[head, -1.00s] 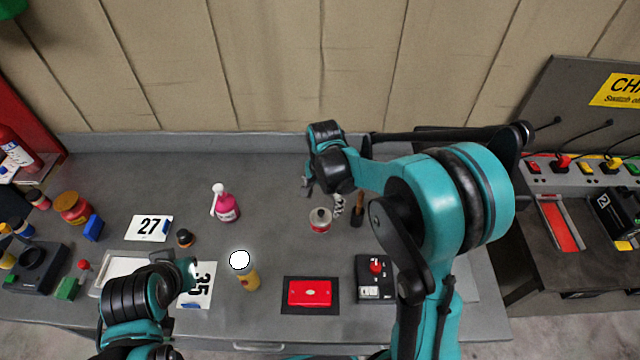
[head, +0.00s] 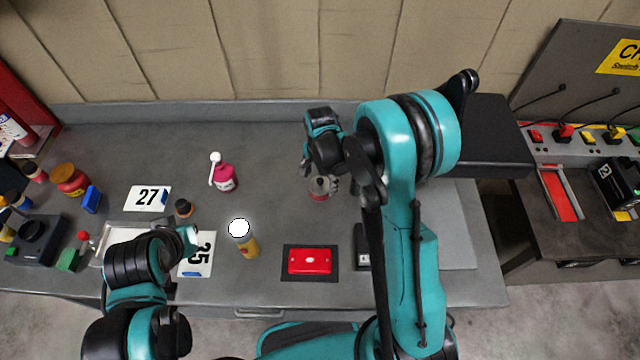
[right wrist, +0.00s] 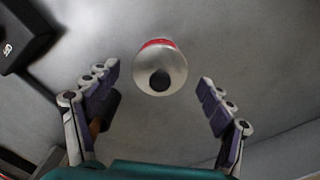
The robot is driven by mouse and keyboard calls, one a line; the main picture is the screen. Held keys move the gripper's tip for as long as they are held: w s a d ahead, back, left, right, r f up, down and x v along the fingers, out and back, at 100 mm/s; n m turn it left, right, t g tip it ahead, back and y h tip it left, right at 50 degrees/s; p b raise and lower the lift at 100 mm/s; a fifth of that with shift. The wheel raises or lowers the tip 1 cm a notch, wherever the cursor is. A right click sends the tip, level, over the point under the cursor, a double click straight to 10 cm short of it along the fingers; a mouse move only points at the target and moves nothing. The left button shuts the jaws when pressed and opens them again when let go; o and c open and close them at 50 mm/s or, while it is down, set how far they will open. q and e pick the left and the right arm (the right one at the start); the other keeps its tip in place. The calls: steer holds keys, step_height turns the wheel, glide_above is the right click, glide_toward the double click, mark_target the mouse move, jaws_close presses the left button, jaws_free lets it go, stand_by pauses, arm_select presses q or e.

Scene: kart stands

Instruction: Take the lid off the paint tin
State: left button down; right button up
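The paint tin (head: 319,195) stands upright on the workbench. It has a red body and a pale silvery lid with a dark round knob in its middle. The right wrist view shows it from above (right wrist: 160,51), with the lid on. My right gripper (head: 320,173) is over the tin and partly covers it in the head view. In the right wrist view the gripper (right wrist: 158,78) is open and empty, fingers spread to either side of the tin and apart from it. My left gripper (head: 190,238) is at the left, mostly hidden behind its own wrist.
Number cards (head: 148,198) lie at left. The bench around the tin is mostly clear.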

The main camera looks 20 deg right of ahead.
jaws_close()
steer(key=shift+s, duration=0.1)
